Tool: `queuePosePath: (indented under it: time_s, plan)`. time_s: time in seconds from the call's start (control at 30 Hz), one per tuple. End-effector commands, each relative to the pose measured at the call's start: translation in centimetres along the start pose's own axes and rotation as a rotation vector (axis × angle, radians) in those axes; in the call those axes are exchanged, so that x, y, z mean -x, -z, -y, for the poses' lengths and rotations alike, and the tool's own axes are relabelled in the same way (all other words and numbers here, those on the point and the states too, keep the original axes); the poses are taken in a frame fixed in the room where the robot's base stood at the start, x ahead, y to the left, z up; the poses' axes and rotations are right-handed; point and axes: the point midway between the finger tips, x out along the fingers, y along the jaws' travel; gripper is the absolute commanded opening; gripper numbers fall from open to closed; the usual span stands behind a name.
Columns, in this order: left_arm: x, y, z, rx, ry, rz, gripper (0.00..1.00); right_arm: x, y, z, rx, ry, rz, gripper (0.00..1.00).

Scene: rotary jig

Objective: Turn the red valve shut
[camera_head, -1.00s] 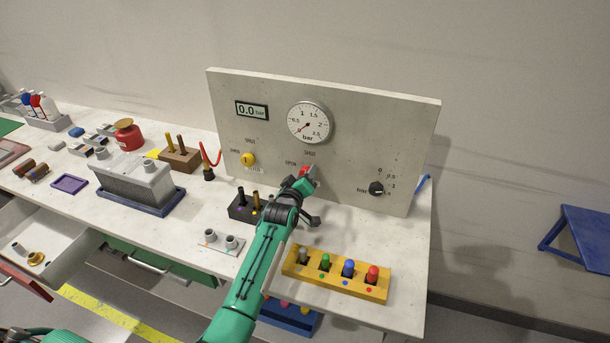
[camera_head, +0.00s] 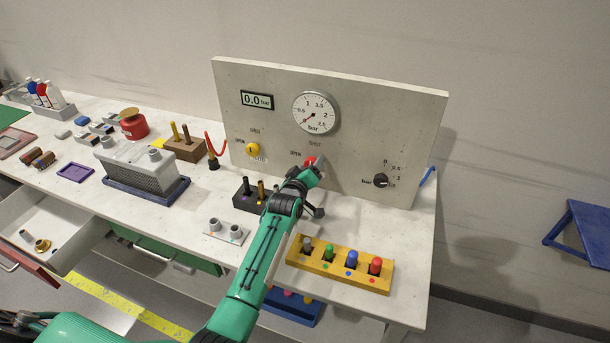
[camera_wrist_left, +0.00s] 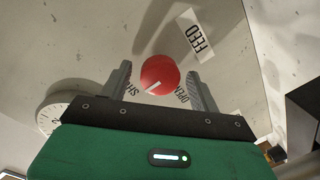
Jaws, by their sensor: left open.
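The red valve (camera_head: 310,161) is a round knob on the upright panel, below the round gauge, with OPEN and SHUT labels beside it. My left gripper (camera_head: 313,177) is at the panel in front of it and partly hides it. In the left wrist view the red valve (camera_wrist_left: 160,75) lies between the two spread fingers of my left gripper (camera_wrist_left: 161,88), with a visible gap on each side. The knob's white mark points between the SHUT and OPEN labels, slightly nearer SHUT. My right gripper is not in view.
The panel (camera_head: 350,90) also carries a gauge (camera_head: 315,114), a display (camera_head: 257,100) reading 0.0 bar, a yellow knob (camera_head: 252,149) and a black dial (camera_head: 381,180). A black block (camera_head: 245,204) and a yellow peg rack (camera_head: 330,275) stand near my left arm.

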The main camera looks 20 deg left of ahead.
Motion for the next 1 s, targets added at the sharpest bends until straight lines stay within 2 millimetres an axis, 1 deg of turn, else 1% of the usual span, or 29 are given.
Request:
queuePosePath:
  time_s: [0.17, 0.7, 0.83, 1.0]
  plan:
    - [1.7, -0.2, 0.1, 0.001, 0.000, -0.001, 0.63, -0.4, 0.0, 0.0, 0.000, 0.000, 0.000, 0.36]
    - [11.0, -0.2, 0.2, 0.001, 0.000, 0.001, 0.63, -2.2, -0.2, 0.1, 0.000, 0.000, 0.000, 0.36]
    - [12.6, -0.2, 0.1, 0.000, 0.001, 0.001, 0.63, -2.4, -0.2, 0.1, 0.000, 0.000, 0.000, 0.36]
    - [13.5, -0.1, 0.1, -0.001, 0.001, 0.001, 0.63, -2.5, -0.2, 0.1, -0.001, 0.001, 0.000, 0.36]
